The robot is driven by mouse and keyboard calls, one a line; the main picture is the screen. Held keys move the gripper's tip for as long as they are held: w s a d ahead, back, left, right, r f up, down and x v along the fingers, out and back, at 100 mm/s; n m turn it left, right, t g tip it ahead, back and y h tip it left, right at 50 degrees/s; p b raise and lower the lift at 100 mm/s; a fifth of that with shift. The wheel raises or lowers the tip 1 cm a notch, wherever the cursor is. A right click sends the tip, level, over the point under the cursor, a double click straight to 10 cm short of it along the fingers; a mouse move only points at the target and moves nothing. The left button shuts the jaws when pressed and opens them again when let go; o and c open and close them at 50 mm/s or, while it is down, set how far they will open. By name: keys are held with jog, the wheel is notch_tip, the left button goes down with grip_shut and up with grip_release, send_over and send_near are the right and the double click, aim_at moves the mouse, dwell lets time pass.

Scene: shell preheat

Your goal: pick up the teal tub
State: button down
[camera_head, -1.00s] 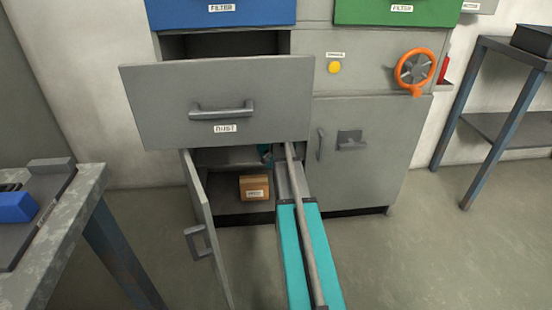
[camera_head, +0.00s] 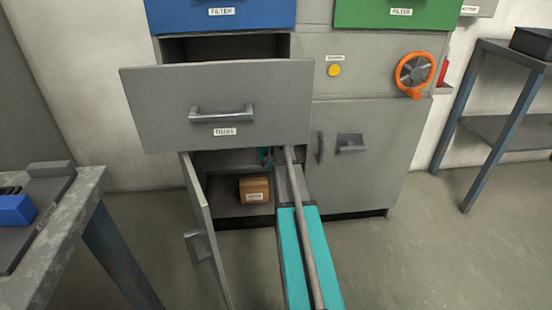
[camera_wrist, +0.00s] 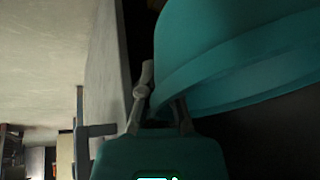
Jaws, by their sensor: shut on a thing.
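The teal tub (camera_wrist: 235,50) fills the upper right of the wrist view, with its curved rim toward my gripper (camera_wrist: 163,98). My gripper is shut on the tub's rim. One finger shows beside the rim, and the other is partly hidden by it. In the head view my arm reaches into the open lower left compartment of the grey cabinet. There my gripper is mostly hidden under the pulled-out drawer (camera_head: 160,105). A small dark teal patch shows beside the arm, but I cannot tell whether it is the tub or my gripper.
A cardboard box (camera_head: 254,184) stands in the compartment left of my arm. The cabinet door (camera_head: 205,235) hangs open on the left. The drawer juts out above. A workbench (camera_head: 60,225) stands at the left and a metal table (camera_head: 505,128) at the right. The floor at right is clear.

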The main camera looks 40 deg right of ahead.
jog(key=shift+r, duration=0.2)
dwell(0.4)
notch_tip(320, 180, up, 4)
jog(key=p, duration=0.4)
jog(key=shift+f, duration=0.2)
jog(key=s+a, duration=0.4)
jog(key=a, duration=0.4)
jog(key=s+a, duration=0.4)
jog(key=a, duration=0.4)
jog(key=shift+f, duration=0.25)
jog(key=shift+s, duration=0.15)
